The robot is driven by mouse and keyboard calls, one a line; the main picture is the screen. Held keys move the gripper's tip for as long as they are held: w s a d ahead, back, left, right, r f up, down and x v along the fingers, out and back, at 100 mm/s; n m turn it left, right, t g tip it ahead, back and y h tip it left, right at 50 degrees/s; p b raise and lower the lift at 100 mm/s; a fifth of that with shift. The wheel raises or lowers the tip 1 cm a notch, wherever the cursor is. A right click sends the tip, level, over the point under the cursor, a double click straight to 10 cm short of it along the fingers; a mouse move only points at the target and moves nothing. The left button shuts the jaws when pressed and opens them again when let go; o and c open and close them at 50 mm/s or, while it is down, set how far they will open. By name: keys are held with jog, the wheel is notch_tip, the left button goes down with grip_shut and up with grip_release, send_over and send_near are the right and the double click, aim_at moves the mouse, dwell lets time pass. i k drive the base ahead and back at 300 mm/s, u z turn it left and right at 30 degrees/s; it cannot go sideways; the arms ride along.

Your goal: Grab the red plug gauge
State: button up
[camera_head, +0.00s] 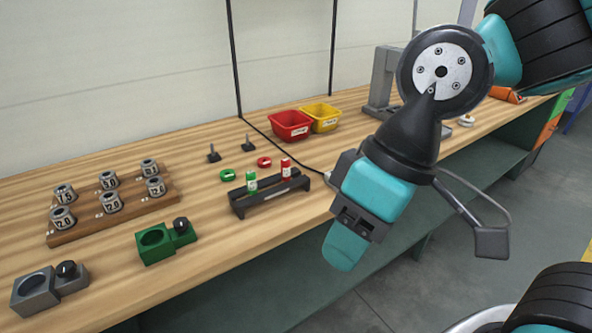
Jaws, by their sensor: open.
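The red plug gauge (286,169) stands upright in a dark rack (268,196) on the wooden bench. A green plug gauge (251,182) stands in the same rack to its left. My gripper (345,245) hangs to the right of the rack and nearer the camera, apart from both gauges. It is open and I see nothing held in it. The fingertips are partly hidden by the gripper body. The rack's right end lies close to the gripper in the picture.
Red (290,126) and yellow (321,117) bins stand farther back. A wooden block (82,222) with several numbered cylinders, a green fixture (155,246) and a grey fixture (35,296) occupy the left.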

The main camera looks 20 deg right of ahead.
aim_at(286, 163)
jog(key=u, duration=0.45)
jog(key=k, duration=0.6)
jog(key=u, duration=1)
jog(key=i, duration=0.85)
jog(key=z, duration=0.5)
jog(key=i, duration=0.7)
jog(key=z, duration=0.6)
